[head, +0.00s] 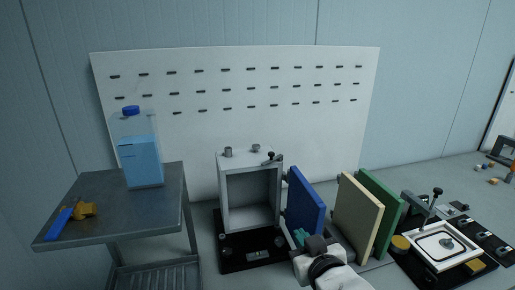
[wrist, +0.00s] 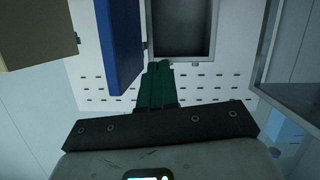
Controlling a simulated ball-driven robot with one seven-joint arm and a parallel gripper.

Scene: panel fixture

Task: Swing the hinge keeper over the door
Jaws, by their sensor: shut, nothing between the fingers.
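A grey open-fronted box (head: 249,200) stands on a black base, and its inside looks empty. A blue door panel (head: 306,202) stands swung open at its right side. A small dark lever with a knob (head: 271,158) sits on the box's top right corner; I cannot tell for certain that it is the hinge keeper. My gripper (head: 301,236) is low in front of the blue door's lower left edge, its teal fingers shut and empty. In the wrist view the fingers (wrist: 158,75) point toward the box (wrist: 181,28), with the blue door (wrist: 119,45) to their left.
Cream (head: 357,218) and green (head: 382,210) panels stand right of the blue door. A tray fixture with an upright black knob (head: 437,191) lies farther right. A grey cart (head: 112,215) at left holds a blue-filled jug (head: 141,160). A white slotted panel (head: 240,85) stands behind.

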